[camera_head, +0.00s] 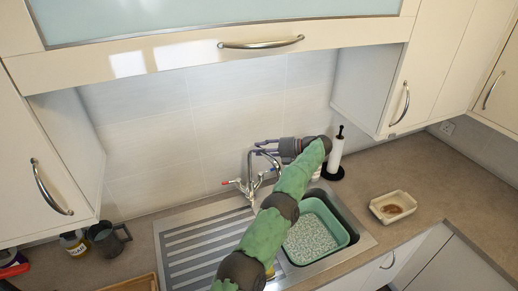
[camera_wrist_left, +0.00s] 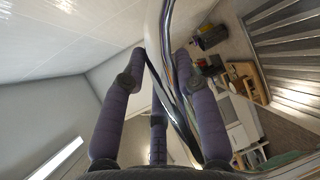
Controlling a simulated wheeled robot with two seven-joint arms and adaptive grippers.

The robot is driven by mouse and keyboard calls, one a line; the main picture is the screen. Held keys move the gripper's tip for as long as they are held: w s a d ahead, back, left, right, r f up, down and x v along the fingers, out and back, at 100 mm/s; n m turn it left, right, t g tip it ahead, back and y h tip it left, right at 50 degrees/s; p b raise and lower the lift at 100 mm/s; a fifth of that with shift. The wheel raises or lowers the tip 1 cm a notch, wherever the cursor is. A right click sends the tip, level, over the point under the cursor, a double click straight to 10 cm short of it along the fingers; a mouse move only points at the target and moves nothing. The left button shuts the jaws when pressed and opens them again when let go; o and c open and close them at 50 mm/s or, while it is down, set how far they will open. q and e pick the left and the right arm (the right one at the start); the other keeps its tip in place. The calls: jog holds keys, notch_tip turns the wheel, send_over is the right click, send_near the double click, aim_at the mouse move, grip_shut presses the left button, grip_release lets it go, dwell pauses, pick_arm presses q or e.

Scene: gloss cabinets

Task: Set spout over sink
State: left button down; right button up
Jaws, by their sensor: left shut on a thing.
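The chrome spout (camera_head: 250,163) rises from the mixer tap (camera_head: 254,186) behind the sink and arches to the right at its top. Its free end is partly hidden by my arm. My left gripper (camera_head: 266,147) is at the top of the spout, coming from the right, and is shut on it. In the left wrist view the spout (camera_wrist_left: 167,62) runs between the purple fingers. The sink (camera_head: 352,216) holds a green tub (camera_head: 345,235) of pale speckled material. My green left arm crosses in front of the sink and hides part of it. My right gripper is not in view.
The ribbed drainer (camera_head: 190,250) lies left of the bowl. A paper towel holder (camera_head: 336,155) stands close behind my left wrist. A soap dish (camera_head: 394,207) sits on the right counter. A dark mug (camera_head: 107,238) stands at left. Cabinets hang above both sides.

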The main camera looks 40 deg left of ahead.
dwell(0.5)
pick_arm(q)
jog(key=c, duration=0.9)
grip_release()
jog(key=shift+o, duration=0.2)
